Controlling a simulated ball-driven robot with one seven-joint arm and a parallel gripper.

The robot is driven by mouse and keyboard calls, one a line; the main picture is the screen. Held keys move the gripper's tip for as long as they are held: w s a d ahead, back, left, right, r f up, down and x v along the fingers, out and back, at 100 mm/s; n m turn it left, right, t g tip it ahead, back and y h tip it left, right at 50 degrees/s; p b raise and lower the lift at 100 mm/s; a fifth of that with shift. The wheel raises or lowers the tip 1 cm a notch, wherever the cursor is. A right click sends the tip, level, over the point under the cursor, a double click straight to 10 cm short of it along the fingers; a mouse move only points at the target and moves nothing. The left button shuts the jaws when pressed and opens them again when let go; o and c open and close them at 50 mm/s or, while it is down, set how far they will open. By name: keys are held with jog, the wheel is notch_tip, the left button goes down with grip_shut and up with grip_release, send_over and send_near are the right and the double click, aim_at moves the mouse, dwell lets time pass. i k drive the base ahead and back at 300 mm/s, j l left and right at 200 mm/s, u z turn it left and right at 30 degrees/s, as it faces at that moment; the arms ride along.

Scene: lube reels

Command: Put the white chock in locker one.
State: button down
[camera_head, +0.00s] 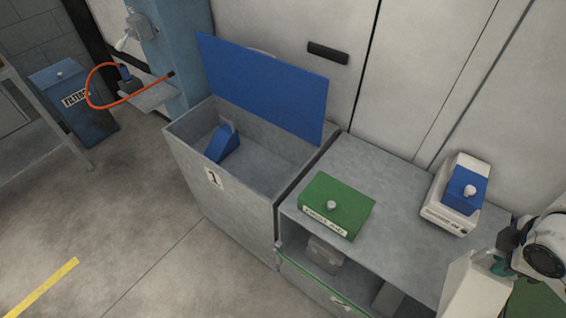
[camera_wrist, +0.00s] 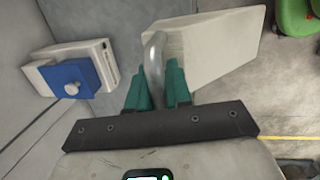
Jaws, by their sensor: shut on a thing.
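The white chock (camera_wrist: 215,45) is a pale wedge with a curved handle, and my gripper (camera_wrist: 152,82) is shut on that handle in the wrist view. In the head view the chock (camera_head: 476,288) is at the lower right, in front of the bench, with my gripper (camera_head: 500,262) beside it, partly hidden by my wrist. Locker one (camera_head: 213,178) is the grey bin marked "1" at the middle left. Its blue lid (camera_head: 262,88) stands open. A blue chock (camera_head: 222,143) lies inside on the left, and the right part of its floor is bare.
A grey bench (camera_head: 385,175) adjoins locker one on the right. It bears a green labelled box (camera_head: 336,205) and a white case with a blue top (camera_head: 455,195). A blue bin (camera_head: 75,103) and a shelf with an orange hose (camera_head: 92,72) are at the left.

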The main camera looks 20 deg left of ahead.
aim_at(266, 182)
jog(key=i+j+u, duration=0.35)
jog(key=j, duration=0.4)
jog(key=i+j+u, duration=0.4)
jog(key=i+j, duration=0.2)
jog(key=i+j+u, duration=0.35)
jog(key=i, duration=0.3)
jog(key=k+j, duration=0.05)
jog(key=j, duration=0.05)
